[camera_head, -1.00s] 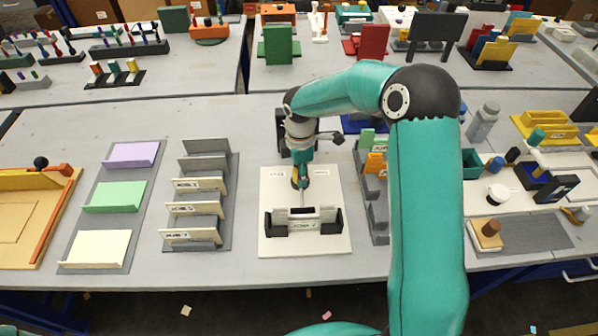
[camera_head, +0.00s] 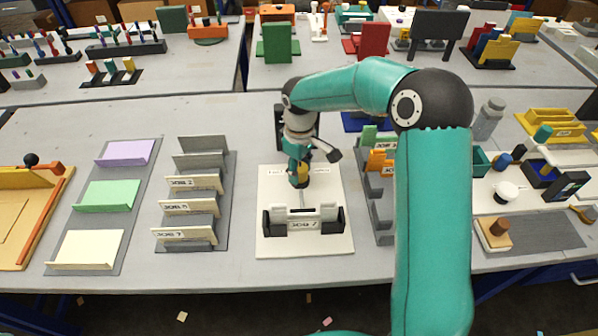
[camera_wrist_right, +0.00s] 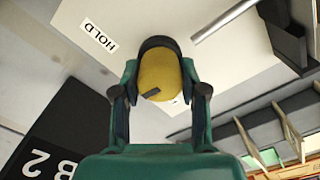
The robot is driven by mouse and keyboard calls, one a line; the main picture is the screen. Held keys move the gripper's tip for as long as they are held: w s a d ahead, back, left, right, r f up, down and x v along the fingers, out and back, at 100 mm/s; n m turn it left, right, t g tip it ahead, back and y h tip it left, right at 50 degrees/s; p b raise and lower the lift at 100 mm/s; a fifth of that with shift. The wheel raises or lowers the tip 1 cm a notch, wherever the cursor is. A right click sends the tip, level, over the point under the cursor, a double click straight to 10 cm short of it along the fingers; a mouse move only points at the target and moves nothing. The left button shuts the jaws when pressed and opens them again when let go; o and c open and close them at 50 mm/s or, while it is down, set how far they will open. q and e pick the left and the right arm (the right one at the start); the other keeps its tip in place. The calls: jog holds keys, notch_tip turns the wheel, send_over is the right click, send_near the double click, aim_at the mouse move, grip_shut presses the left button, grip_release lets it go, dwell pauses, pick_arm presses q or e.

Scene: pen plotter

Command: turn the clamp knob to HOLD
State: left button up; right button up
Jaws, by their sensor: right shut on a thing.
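My right gripper (camera_head: 299,172) reaches down over the knob from behind. In the right wrist view its two fingers (camera_wrist_right: 160,92) are shut on the sides of the yellow knob (camera_wrist_right: 158,72). A short dark mark (camera_wrist_right: 152,94) shows on the knob's face. The HOLD label (camera_wrist_right: 98,36) lies on the plate beside the knob. A second label is mostly hidden by the knob and a finger. My left gripper is out of view.
A grey rod (camera_wrist_right: 222,18) runs beside the knob. A black panel marked with a 2 (camera_wrist_right: 50,150) stands close to my right gripper. A grey rack of job cards (camera_head: 228,215) is left of the plate, and a grey rack with orange and green cards (camera_head: 382,205) is right.

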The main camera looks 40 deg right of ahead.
aim_at(299, 167)
jog(key=m+b, duration=0.1)
jog(key=m, duration=0.3)
jog(key=shift+w+m, duration=0.15)
jog(key=shift+m, duration=0.15)
jog(key=shift+r+m+b, duration=0.1)
jog(key=shift+m+b, duration=0.45)
jog(key=shift+m, duration=1.05)
jog(key=o, duration=1)
jog(key=shift+o, duration=0.7)
notch_tip(299, 167, up, 12)
